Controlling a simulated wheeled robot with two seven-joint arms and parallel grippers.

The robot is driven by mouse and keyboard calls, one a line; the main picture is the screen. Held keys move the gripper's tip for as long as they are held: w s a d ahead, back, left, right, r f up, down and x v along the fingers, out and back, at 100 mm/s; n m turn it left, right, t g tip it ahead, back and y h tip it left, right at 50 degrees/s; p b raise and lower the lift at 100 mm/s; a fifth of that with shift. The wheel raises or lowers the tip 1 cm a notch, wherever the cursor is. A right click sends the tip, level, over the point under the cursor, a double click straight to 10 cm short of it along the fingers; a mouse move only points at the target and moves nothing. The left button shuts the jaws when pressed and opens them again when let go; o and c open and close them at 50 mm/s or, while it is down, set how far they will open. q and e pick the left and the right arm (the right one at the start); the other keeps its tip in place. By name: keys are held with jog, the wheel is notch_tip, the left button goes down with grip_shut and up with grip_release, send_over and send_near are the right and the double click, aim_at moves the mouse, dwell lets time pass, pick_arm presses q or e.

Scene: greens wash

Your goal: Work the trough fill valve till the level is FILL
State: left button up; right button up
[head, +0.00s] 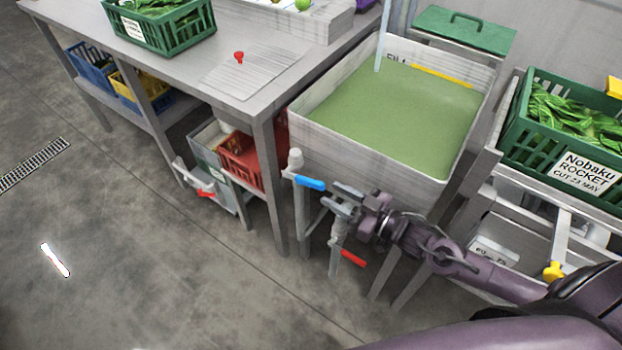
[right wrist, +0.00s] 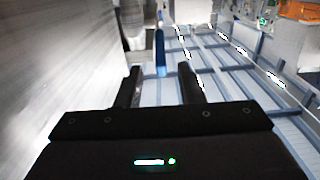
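The grey trough (head: 372,163) holds green water (head: 395,115). A yellow line (head: 441,75) beside partly hidden FILL lettering marks its back wall; the water's far edge lies close to this line. A pale vertical strip (head: 383,40), a stream or pipe, meets the water at the back. A blue valve handle (head: 311,183) sticks out at the trough's front left corner. My right gripper (head: 334,197) is open just right of it, apparently not touching. In the right wrist view, the blue handle (right wrist: 160,52) stands beyond the parted, empty fingertips (right wrist: 160,80). My left gripper is out of view.
A red-handled valve (head: 353,259) sits below my right gripper. A steel table (head: 170,50) with a green crate stands left, with red bins (head: 240,160) beneath. A crate of leaves (head: 520,125) stands right. Open floor lies at front left.

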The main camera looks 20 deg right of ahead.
aim_at(302, 177)
jog(key=x, duration=0.7)
jog(key=shift+w+a, duration=0.15)
grip_shut()
